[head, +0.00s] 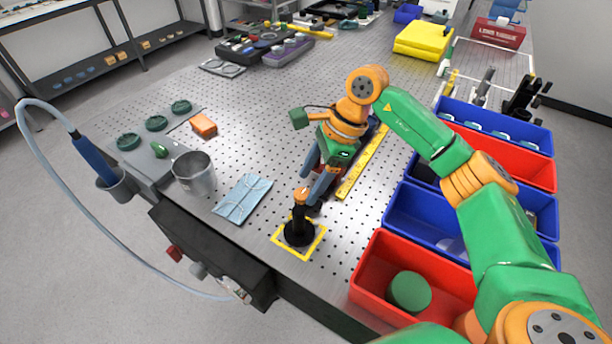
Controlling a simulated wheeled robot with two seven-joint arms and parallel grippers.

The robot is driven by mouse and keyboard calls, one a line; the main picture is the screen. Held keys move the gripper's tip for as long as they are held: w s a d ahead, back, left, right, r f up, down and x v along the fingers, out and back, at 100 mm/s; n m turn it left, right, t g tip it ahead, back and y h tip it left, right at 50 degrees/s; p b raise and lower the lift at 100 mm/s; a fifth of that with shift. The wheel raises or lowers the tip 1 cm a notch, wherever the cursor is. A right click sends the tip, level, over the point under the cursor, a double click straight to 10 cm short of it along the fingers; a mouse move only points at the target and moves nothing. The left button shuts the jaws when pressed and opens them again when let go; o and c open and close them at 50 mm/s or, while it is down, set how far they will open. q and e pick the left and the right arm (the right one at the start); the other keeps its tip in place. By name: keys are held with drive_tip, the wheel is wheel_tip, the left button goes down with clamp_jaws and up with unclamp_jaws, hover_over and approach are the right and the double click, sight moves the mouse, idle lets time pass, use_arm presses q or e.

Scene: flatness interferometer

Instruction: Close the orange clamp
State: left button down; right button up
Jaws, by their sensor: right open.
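The clamp is a black upright post on a round black base (299,234), with a small orange part (301,194) at its top. It stands upright inside a yellow-outlined square (281,240) near the table's front edge. The fingers partly overlap the clamp's top, so the orange part's exact position is hard to read. My left gripper is not in view.
A light blue cloth (243,199) and a metal cup (194,174) lie to the left, with an orange block (203,125) behind. A yellow ruler (363,163) lies behind my gripper. Red (366,270) and blue (398,215) bins stand at right. The perforated tabletop's middle is mostly clear.

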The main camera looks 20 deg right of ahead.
sight(304, 192)
drive_tip(key=x, duration=0.2)
drive_tip(key=shift+w+f, duration=0.15)
drive_tip(key=shift+f, duration=0.25)
drive_tip(key=shift+w+f, duration=0.1)
drive_tip(key=shift+w, duration=0.1)
drive_tip(key=shift+s, duration=0.15)
drive_tip(key=c, duration=0.7)
clamp_jaws()
